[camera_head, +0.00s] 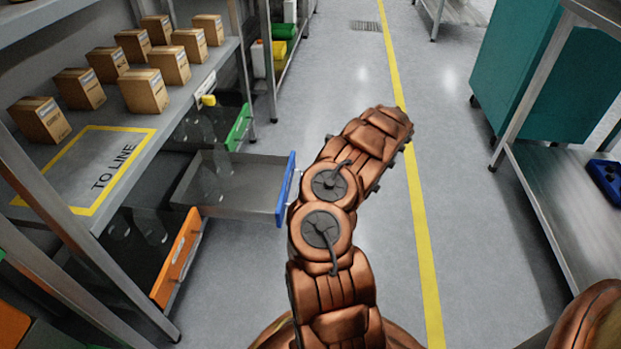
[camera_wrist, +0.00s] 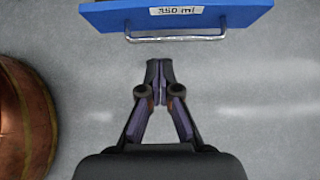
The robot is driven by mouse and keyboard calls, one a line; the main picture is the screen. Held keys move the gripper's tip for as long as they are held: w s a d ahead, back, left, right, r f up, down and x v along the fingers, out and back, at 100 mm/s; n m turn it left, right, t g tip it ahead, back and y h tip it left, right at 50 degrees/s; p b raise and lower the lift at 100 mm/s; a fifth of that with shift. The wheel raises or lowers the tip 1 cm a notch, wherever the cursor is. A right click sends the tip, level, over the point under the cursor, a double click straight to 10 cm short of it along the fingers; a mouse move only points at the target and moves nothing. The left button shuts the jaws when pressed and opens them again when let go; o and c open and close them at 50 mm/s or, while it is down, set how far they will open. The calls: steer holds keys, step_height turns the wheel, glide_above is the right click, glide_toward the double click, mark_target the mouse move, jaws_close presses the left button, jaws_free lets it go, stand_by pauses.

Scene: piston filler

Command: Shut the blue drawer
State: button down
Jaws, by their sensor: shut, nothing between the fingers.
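The blue drawer front (camera_head: 285,190) stands pulled out from the rack in the head view, with its grey, empty-looking tray (camera_head: 228,180) behind it. My gripper (camera_wrist: 159,65) is shut and empty. In this view its fingertips lie just below the handle and appear apart from it. In the head view my arm hides the gripper and part of the space right of the drawer.
An orange-fronted drawer (camera_head: 178,258) and a green-fronted drawer (camera_head: 238,127) flank the blue one. The shelf above holds several cardboard boxes (camera_head: 147,90). The aisle floor (camera_head: 465,230) is clear up to a metal bench (camera_head: 560,200) on the right.

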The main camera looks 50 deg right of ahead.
mark_target(287, 187)
steer(key=b+x, duration=0.1)
steer(key=x, duration=0.2)
steer(key=r+b+x, duration=0.1)
steer(key=b+x, duration=0.1)
steer(key=x, duration=0.2)
steer(key=w+a+b+x, duration=0.1)
steer(key=x, duration=0.3)
steer(key=shift+w+r+b, duration=0.15)
steer(key=shift+b, duration=0.25)
steer(key=shift+w+a+r, duration=0.1)
steer(key=shift+w+a, duration=0.3)
